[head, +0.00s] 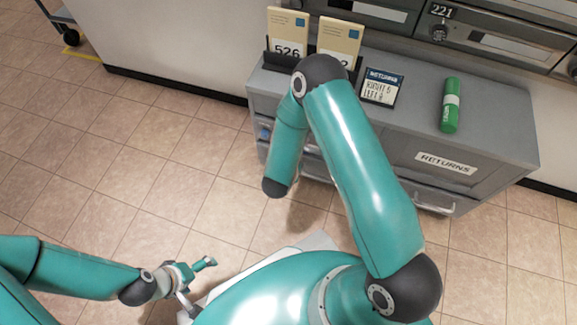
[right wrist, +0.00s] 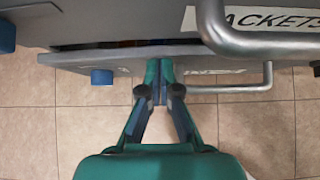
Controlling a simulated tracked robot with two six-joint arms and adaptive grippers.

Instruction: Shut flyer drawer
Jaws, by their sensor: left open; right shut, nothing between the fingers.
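In the right wrist view a drawer front (right wrist: 110,59) with a bar handle (right wrist: 262,82) and a blue knob (right wrist: 101,77) shows below a drawer labelled for packets. Its label (right wrist: 213,71) is partly hidden and too blurred to read; I take it as the flyer drawer. A dark gap behind its top edge shows it stands out somewhat. My right gripper (right wrist: 159,72) is shut and empty, its fingertips at this front, left of the handle; contact is unclear. In the head view my right arm hides most of the drawers. My left gripper (head: 199,271) is open above the floor, away from the cabinet.
The grey cabinet (head: 502,113) carries booklets (head: 339,42) in holders, a small dark sign (head: 382,86) and a green tube (head: 450,106). A returns label (head: 446,163) is on its front. Mailboxes (head: 497,42) line the wall behind.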

